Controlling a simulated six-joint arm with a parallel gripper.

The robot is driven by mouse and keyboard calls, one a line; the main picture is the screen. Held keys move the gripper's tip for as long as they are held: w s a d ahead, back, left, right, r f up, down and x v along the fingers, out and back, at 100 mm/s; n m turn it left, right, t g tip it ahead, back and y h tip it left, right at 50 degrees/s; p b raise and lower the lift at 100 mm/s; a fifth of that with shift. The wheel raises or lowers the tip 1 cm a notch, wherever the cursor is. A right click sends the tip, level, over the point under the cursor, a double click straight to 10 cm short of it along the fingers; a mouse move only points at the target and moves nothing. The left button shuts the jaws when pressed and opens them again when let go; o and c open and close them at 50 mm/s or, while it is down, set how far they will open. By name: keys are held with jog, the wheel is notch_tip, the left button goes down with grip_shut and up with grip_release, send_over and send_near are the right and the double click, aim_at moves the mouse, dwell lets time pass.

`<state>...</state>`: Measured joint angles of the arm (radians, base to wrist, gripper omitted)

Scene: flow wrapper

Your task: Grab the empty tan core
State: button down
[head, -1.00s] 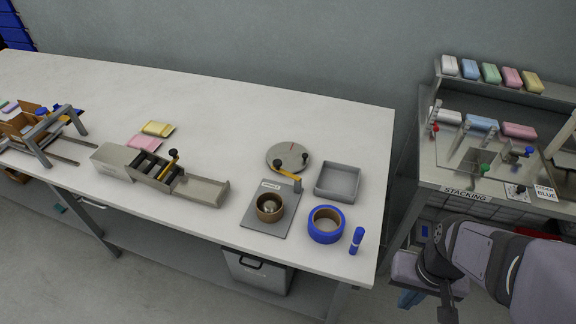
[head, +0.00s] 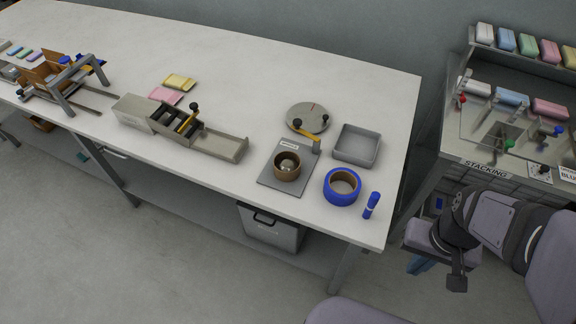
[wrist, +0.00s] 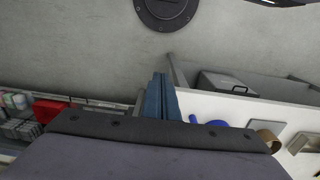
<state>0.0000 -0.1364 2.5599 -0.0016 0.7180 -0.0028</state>
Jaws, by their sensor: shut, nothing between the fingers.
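The empty tan core (head: 287,172) sits around a round metal hub on a grey plate (head: 268,179) near the table's front edge. In the wrist view the core (wrist: 268,139) shows at the lower right, partly cut off by my wrist. My gripper (head: 422,266) hangs off the table's right end, low over the floor side and apart from the core. In the wrist view its blue-grey fingers (wrist: 160,98) are together with nothing between them.
A blue roll (head: 330,196) and a blue marker (head: 371,206) lie right of the core. A stacking bench (head: 470,163) stands at the right. A grey bin (head: 272,232) is below the table.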

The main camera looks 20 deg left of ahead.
aim_at(287, 162)
jog(key=shift+c, duration=2.2)
grip_release()
